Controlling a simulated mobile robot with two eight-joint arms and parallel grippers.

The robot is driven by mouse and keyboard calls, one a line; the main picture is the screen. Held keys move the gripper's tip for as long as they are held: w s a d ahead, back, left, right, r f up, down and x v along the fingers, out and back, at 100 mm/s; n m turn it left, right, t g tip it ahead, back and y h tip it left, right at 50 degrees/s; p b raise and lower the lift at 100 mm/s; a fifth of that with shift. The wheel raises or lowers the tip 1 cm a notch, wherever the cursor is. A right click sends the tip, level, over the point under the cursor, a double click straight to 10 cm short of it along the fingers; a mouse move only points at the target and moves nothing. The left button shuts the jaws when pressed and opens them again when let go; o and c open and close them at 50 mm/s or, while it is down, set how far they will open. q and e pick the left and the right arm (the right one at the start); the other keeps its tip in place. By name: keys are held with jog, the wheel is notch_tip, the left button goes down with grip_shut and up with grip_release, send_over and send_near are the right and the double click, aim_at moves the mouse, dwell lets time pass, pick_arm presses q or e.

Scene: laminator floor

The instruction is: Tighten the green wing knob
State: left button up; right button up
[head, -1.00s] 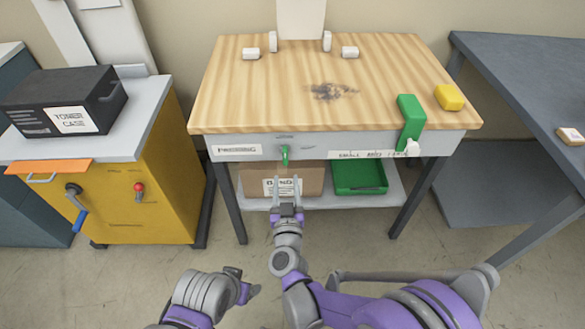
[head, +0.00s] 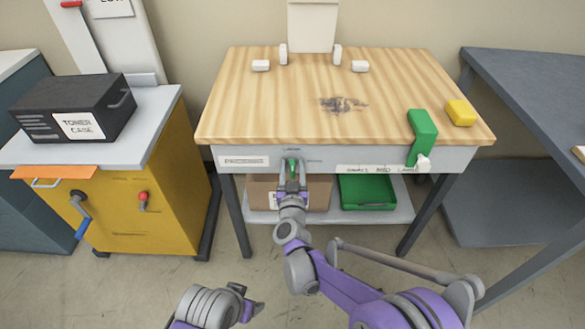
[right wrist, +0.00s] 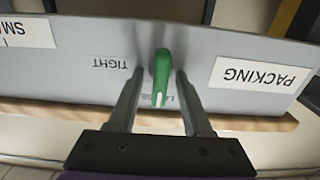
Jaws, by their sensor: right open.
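The green wing knob (head: 292,167) sits on the grey front apron of the wooden-topped table. My right gripper (head: 292,170) is open, with one finger on each side of the knob. In the right wrist view its fingers (right wrist: 160,78) stand apart, and gaps show between them and the knob. My left gripper (head: 250,302) is low in the head view, away from the table; its jaw state is unclear.
A cardboard box (head: 318,192) and green tray (head: 365,191) are on the shelf below. A yellow cabinet (head: 120,220) stands left.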

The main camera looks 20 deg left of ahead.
grip_shut()
jog(key=shift+m, duration=0.4)
jog(key=m, duration=0.3)
jog(key=shift+d+p, duration=0.1)
jog(key=shift+p, duration=0.25)
jog(key=m, duration=0.4)
jog(key=shift+d+f+m, duration=0.1)
jog(key=shift+f+m, duration=0.05)
jog(key=shift+m, duration=0.15)
jog(key=m, duration=0.4)
jog(key=shift+d+f, duration=0.1)
jog(key=m, duration=0.5)
jog(key=shift+f, duration=0.15)
jog(key=shift+m, duration=0.4)
